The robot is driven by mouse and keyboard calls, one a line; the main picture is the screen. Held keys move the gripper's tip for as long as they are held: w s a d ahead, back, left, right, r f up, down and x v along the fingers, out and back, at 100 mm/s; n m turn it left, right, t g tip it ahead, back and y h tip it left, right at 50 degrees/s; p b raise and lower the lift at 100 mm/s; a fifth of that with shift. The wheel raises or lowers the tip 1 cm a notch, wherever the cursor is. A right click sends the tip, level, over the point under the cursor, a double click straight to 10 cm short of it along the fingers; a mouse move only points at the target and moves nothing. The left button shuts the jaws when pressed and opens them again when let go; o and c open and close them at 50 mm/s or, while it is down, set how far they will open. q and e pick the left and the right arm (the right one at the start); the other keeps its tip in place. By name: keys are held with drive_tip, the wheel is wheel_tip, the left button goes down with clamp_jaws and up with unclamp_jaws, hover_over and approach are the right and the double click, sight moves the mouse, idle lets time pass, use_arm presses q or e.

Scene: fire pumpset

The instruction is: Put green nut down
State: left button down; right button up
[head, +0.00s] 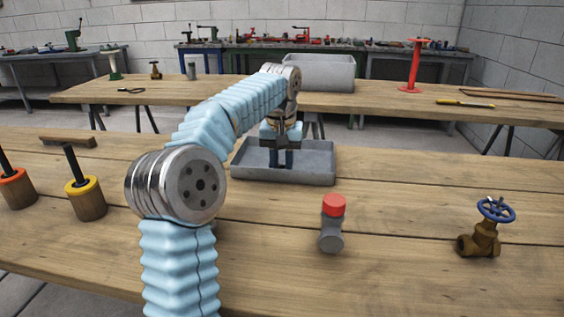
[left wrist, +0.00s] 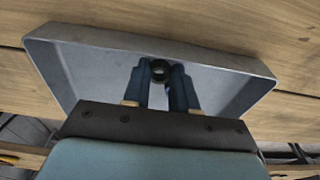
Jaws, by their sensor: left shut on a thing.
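My left gripper (head: 281,160) reaches over the grey tray (head: 310,178) on the near table, with its fingers pointing down inside the tray's outline. In the left wrist view the left gripper (left wrist: 161,75) is shut on a small dark green nut (left wrist: 160,71), held between the two blue fingertips. The grey tray (left wrist: 85,72) lies below and around it there. I cannot tell whether the nut touches the tray floor. In the head view the nut is hidden or too small to make out. My right gripper is not in view.
A grey pipe fitting with a red cap (head: 332,222) and a brass valve with a blue handwheel (head: 484,230) stand right of my arm. Wooden-based tools with yellow (head: 87,200) and orange (head: 16,190) rings stand left. A grey bin (head: 318,74) sits on the table behind.

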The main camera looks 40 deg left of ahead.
use_arm(q)
drive_tip(key=shift+f, duration=0.15)
drive_tip(key=shift+f, duration=0.25)
drive_tip(key=c, duration=0.9)
unclamp_jaws()
drive_tip(key=shift+r, duration=0.45)
drive_tip(key=r, duration=0.7)
drive_tip(key=shift+s+d, duration=0.2)
drive_tip(key=shift+s, duration=0.15)
drive_tip(key=shift+r, duration=0.2)
drive_tip(key=shift+s, duration=0.1)
